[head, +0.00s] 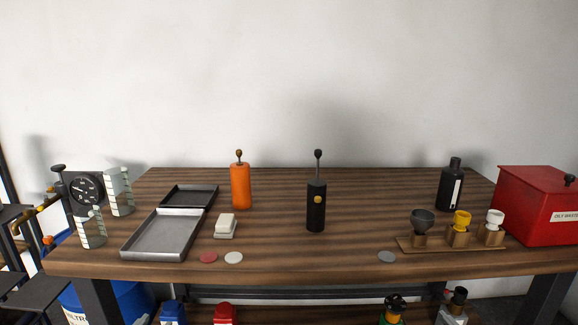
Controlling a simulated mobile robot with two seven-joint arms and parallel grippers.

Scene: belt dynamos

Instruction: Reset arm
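The task names no object, and neither of my grippers nor my arms shows in the head view. On the brown wooden table (275,258) an orange cylinder with a dark ball-topped stem (240,187) stands upright left of the middle. A black cylinder with a yellow spot and a similar stem (316,212) stands upright near the middle.
A grey tray (152,252), dark tray (203,191) and white block (226,223) are at left. Table room is free between the black cylinder and rack.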

